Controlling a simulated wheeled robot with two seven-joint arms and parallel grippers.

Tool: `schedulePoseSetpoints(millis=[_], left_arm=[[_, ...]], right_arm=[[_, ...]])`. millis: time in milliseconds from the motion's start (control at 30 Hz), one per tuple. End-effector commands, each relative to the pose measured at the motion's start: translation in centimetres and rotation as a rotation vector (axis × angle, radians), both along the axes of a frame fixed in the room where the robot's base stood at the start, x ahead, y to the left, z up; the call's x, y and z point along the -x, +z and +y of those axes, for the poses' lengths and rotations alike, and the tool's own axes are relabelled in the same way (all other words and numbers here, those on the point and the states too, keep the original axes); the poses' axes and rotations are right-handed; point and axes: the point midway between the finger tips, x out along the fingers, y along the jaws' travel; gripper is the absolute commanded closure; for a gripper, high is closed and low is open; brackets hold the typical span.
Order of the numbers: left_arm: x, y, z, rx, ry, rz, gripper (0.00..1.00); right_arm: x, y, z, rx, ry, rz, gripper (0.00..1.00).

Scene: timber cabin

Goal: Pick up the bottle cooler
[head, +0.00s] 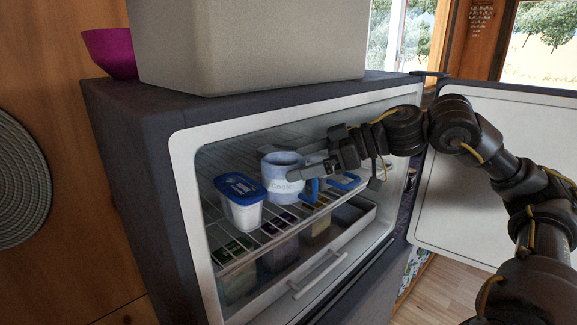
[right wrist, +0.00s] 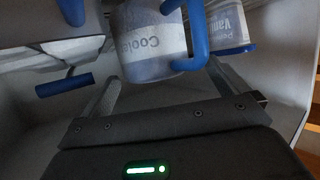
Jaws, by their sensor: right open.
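The bottle cooler (head: 282,181) is a pale blue-grey cylinder with a "Cooler" label. It stands upright on the wire shelf inside the open fridge, and it also shows in the right wrist view (right wrist: 150,50). My right gripper (head: 297,170) reaches into the fridge from the right, with its fingers at the cooler's right side in the head view. In the right wrist view its two fingers (right wrist: 160,88) are spread apart and point toward the cooler, with nothing held between them. I cannot tell whether a finger touches it. My left gripper is not in view.
A white tub with a blue lid (head: 242,202) stands close left of the cooler. Blue-edged items (head: 345,181) lie to its right. Several containers sit below the wire shelf (head: 232,260). The fridge door (head: 490,180) is open on the right.

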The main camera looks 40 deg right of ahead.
Motion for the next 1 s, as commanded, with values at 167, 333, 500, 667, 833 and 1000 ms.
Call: schedulePoseSetpoints(millis=[167, 333, 500, 667, 833, 1000], left_arm=[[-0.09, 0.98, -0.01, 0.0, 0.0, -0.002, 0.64], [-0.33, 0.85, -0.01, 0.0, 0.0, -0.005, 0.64], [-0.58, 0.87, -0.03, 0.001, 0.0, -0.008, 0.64], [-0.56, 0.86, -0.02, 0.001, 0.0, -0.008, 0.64], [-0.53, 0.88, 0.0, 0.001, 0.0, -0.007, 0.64], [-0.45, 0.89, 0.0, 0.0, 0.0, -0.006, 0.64]], right_arm=[[-0.47, -0.49, 0.39, 0.0, -0.001, 0.008, 0.0], [-0.49, -0.73, 0.35, 0.0, -0.002, 0.009, 0.0], [-0.48, -0.75, 0.33, 0.0, -0.003, 0.01, 0.17], [-0.51, -0.76, 0.36, -0.001, -0.002, 0.01, 0.38], [-0.54, -0.66, 0.38, -0.002, -0.001, 0.007, 0.54], [-0.54, -0.67, 0.38, -0.001, -0.001, 0.008, 0.54]])
